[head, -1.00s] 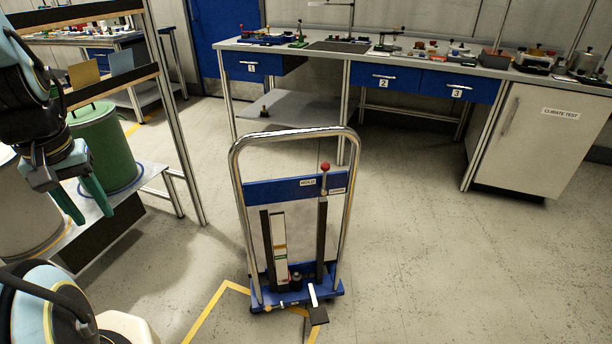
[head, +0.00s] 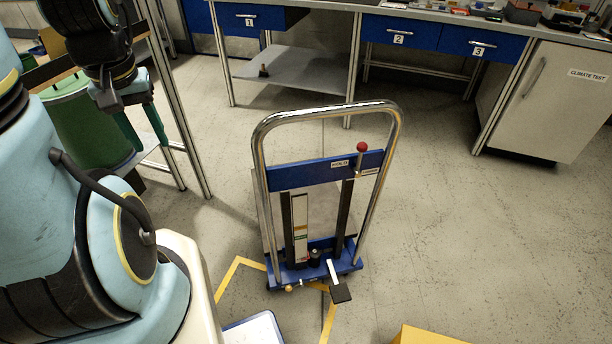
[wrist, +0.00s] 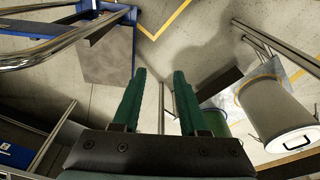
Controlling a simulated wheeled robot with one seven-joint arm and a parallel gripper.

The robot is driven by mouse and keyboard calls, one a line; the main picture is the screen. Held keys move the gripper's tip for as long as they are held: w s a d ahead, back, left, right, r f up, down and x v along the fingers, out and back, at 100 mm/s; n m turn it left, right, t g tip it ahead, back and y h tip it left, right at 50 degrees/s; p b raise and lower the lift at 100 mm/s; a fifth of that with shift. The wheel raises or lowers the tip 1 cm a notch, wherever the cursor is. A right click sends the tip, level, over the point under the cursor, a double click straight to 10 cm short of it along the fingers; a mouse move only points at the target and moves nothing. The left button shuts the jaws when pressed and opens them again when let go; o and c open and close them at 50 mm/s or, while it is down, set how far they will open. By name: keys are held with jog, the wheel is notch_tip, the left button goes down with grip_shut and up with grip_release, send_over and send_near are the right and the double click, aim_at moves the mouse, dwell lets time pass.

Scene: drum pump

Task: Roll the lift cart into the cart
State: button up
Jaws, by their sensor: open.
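The lift cart (head: 290,178) stands upright on the floor in the middle of the head view. It has a tall chrome loop handle (head: 329,108), a blue crossbar and base, a red-knobbed lever (head: 361,148) and a black foot pedal (head: 340,293). My gripper (head: 151,146) is at the left, apart from the cart, with green fingers spread and nothing between them. I cannot tell a second cart in these frames.
Yellow floor lines (head: 228,275) run around the cart's base. A green drum (head: 88,130) stands on a rack at left; a grey drum (wrist: 272,112) shows in the wrist view. A workbench (head: 440,15) and climate test cabinet (head: 555,100) stand behind. Floor to the right is clear.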

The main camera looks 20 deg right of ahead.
jog(key=w+d+f+m+b, duration=0.1)
jog(key=w+d+f+m, duration=0.5)
jog(key=d, duration=0.2)
jog(key=m+g+b, duration=0.2)
jog(key=m, duration=1.1)
send_over(305, 193)
notch_tip(305, 193, down, 20)
jog(key=shift+d+f, duration=0.15)
jog(key=shift+f, duration=0.1)
notch_tip(305, 193, down, 11)
jog(key=p, duration=0.1)
jog(key=shift+p, duration=0.3)
jog(key=shift+w+r, duration=0.1)
grip_shut()
